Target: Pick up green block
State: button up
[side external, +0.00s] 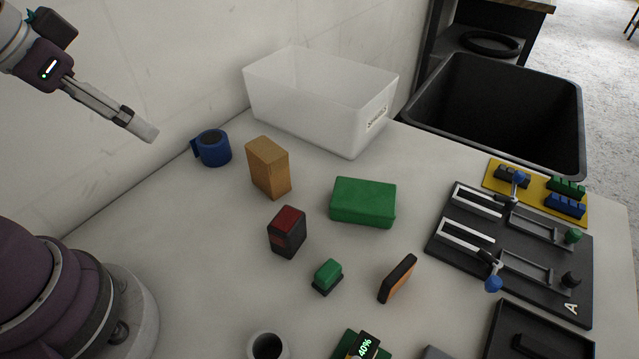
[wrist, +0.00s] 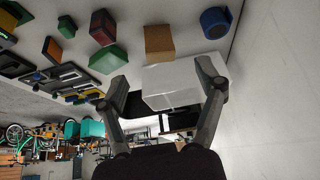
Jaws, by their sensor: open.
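A large green block (side external: 363,201) lies flat near the middle of the table. It also shows in the wrist view (wrist: 108,59), left of my open fingers. A smaller green block (side external: 327,273) with a dark base sits closer to the camera; in the wrist view it is near the top left (wrist: 67,26). My gripper (side external: 145,131) hangs above the table at the upper left, well away from both blocks. In the wrist view, my gripper (wrist: 163,73) has its two fingers spread with nothing held between them.
A tan block (side external: 268,168), a dark red-topped block (side external: 287,232) and an orange-black block (side external: 397,279) stand around the large green block. Blue tape (side external: 212,148) and a translucent bin (side external: 300,105) are behind. A black clamp board (side external: 510,255) is at right.

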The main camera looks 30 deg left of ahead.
jog(key=m+g+h, duration=0.4)
jog(key=m+g, duration=0.1)
jog(key=m, duration=1.1)
send_near(327, 269)
jog(key=a+r, duration=0.3)
jog(key=shift+w+a+r, duration=0.1)
jog(key=shift+w+r, duration=0.1)
jog(key=shift+w, duration=0.15)
jog(key=d+f+m, duration=0.1)
jog(key=d+f, duration=0.1)
jog(key=f, duration=0.2)
jog(key=d+f+m, duration=0.1)
jog(key=d+f, duration=0.1)
jog(key=f, duration=0.3)
jog(key=d+f+m+g, duration=0.1)
jog(key=d+f, duration=0.1)
jog(key=f, duration=0.2)
jog(key=shift+s+d+f+m, duration=0.1)
jog(key=shift+d+f+m, duration=0.05)
jog(key=shift+d+m, duration=0.2)
jog(key=c, duration=1)
